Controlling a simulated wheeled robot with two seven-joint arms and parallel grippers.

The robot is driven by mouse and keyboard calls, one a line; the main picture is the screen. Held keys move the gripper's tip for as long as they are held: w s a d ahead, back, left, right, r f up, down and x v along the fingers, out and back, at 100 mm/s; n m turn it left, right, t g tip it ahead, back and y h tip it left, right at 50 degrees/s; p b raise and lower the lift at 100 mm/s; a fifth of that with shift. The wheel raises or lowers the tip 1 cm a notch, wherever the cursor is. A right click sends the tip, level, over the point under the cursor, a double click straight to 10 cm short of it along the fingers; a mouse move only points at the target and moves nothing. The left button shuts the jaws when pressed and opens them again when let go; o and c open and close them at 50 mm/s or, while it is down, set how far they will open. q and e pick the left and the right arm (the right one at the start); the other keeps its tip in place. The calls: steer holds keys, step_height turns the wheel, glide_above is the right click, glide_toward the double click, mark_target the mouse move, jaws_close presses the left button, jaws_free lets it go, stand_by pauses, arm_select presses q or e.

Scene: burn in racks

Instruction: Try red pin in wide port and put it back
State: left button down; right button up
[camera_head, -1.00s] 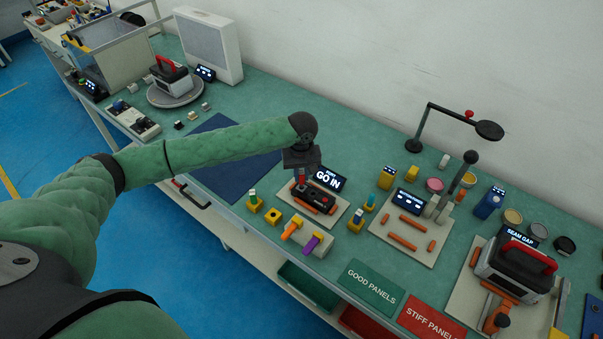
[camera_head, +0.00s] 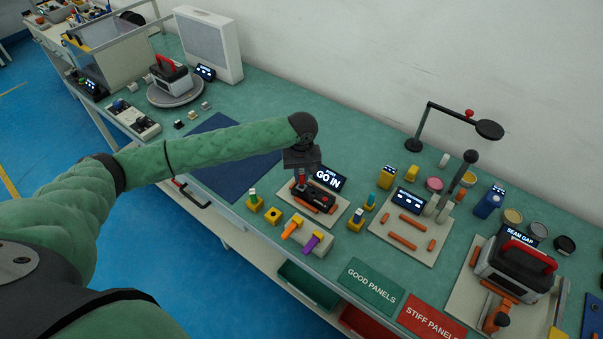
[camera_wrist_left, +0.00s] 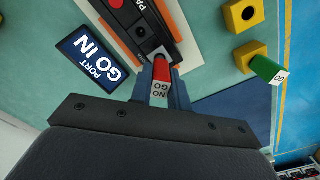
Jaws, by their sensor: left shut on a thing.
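My left gripper (camera_head: 301,181) is shut on the red pin (camera_wrist_left: 161,71), whose white label reads "NO GO". It holds the pin at one end of the dark port block (camera_head: 319,197). In the left wrist view the pin's red part meets the block's end (camera_wrist_left: 143,35); how deep it sits is hidden. A display (camera_head: 328,178) behind the block reads "PORT GO IN"; it also shows in the left wrist view (camera_wrist_left: 90,58). A yellow holder (camera_head: 273,216) has an empty hole. My right gripper is not in view.
Another yellow holder (camera_head: 255,206) carries a green pin (camera_wrist_left: 265,68). A grey block with orange and purple handles (camera_head: 318,262) lies in front. A plate with orange bars (camera_head: 385,240) and a black stand (camera_head: 415,144) are to the right. A blue mat (camera_head: 225,175) lies left.

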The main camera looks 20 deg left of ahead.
arm_select(q)
steer(key=shift+f, duration=1.1)
stand_by(2.6)
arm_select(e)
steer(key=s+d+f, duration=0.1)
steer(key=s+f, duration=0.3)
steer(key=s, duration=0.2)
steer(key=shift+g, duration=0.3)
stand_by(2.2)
arm_select(q)
steer(key=shift+r+p, duration=0.55)
steer(key=shift+r, duration=0.05)
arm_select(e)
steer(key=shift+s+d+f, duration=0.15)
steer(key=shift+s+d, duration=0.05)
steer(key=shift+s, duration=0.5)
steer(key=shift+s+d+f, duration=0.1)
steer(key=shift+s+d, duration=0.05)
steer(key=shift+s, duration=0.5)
